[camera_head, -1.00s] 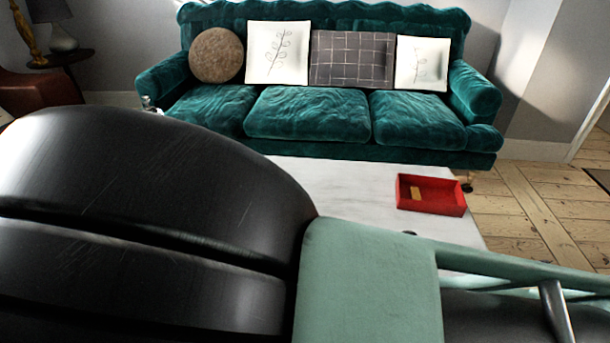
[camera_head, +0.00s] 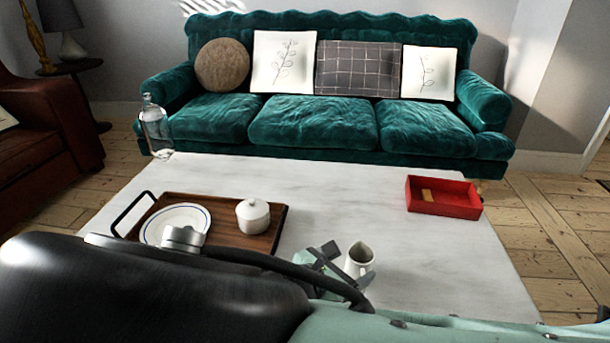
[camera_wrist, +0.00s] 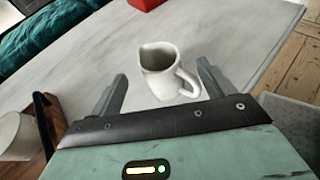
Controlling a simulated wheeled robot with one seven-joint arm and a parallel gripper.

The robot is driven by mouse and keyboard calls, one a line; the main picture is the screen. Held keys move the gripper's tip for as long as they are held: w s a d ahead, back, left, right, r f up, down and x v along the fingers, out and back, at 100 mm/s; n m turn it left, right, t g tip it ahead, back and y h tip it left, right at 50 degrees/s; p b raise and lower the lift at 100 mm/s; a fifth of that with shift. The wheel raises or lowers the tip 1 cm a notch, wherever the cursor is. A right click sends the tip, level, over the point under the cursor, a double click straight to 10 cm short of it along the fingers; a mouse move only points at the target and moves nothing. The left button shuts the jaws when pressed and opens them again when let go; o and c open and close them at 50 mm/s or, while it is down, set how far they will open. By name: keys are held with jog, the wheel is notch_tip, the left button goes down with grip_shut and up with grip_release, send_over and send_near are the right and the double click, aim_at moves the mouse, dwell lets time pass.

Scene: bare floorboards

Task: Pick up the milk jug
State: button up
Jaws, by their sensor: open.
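The milk jug (camera_head: 359,260) is a small white jug standing upright on the marble-topped table, right of the wooden tray. In the wrist view the jug (camera_wrist: 165,72) stands just ahead of my gripper, with its handle on the right. My gripper (camera_wrist: 160,82) is open, and its two fingers point towards the jug, one on each side in the picture. I cannot tell whether the jug is between the fingertips or a little beyond them. In the head view my gripper (camera_head: 342,254) is close beside the jug, partly hidden by my arm.
The wooden tray (camera_head: 262,241) holds a plate (camera_head: 178,222) and a lidded white pot (camera_head: 252,216). A red box (camera_head: 443,196) sits at the table's right and a glass bottle (camera_head: 156,128) at the far left. A green sofa (camera_head: 310,125) stands behind. The table (camera_head: 330,190) is clear between tray and box.

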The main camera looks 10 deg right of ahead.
aim_at(353, 263)
jog(key=b+x, duration=0.3)
jog(key=x, duration=0.1)
jog(key=shift+w+d+f+b, duration=0.1)
jog(key=shift+d+f+b, duration=0.1)
jog(key=shift+f+b, duration=0.15)
jog(key=shift+w+d, duration=0.3)
jog(key=shift+d, duration=0.1)
jog(key=c, duration=1.2)
jog(key=shift+o, duration=0.2)
